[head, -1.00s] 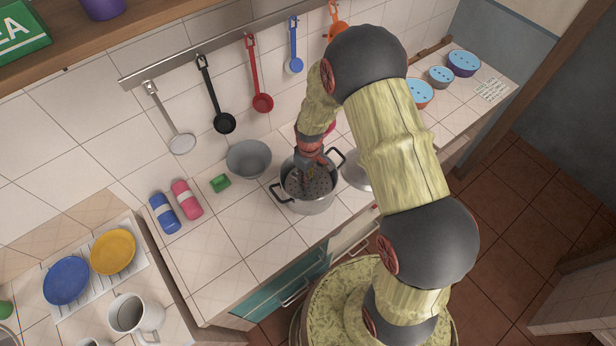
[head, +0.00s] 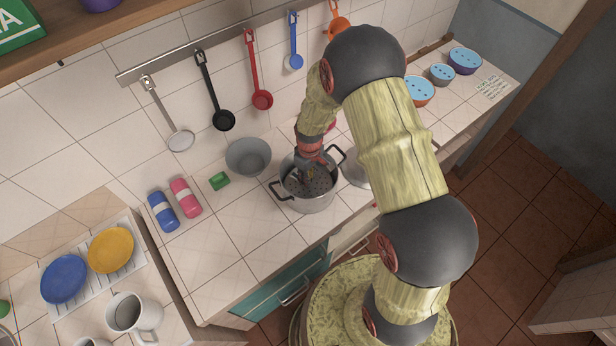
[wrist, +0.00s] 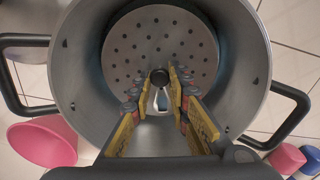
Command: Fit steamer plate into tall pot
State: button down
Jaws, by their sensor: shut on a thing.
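The tall pot (head: 309,202) is grey metal with two black handles and stands upright on the counter. In the wrist view its wide wall (wrist: 82,60) surrounds the steamer plate (wrist: 160,45), a grey disc with many small holes. The plate also shows within the pot's mouth in the head view (head: 322,184). My gripper (wrist: 160,92) is above the pot, its fingers shut on the plate's dark central knob (wrist: 159,77). The plate looks nearly level. The near part of the plate is hidden by the fingers, and I cannot tell whether it rests on anything.
A grey bowl (head: 248,157) and a green block (head: 220,181) are left of the pot. A shiny metal thing (head: 357,170) is close on the right, partly behind my arm. Ladles hang above. The front counter is clear.

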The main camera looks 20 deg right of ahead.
jog(key=shift+f+b, duration=0.35)
jog(key=shift+f, duration=0.15)
dwell(0.4)
jog(key=c, duration=1.6)
grip_release()
notch_tip(320, 180, up, 12)
jog(key=shift+s, duration=0.15)
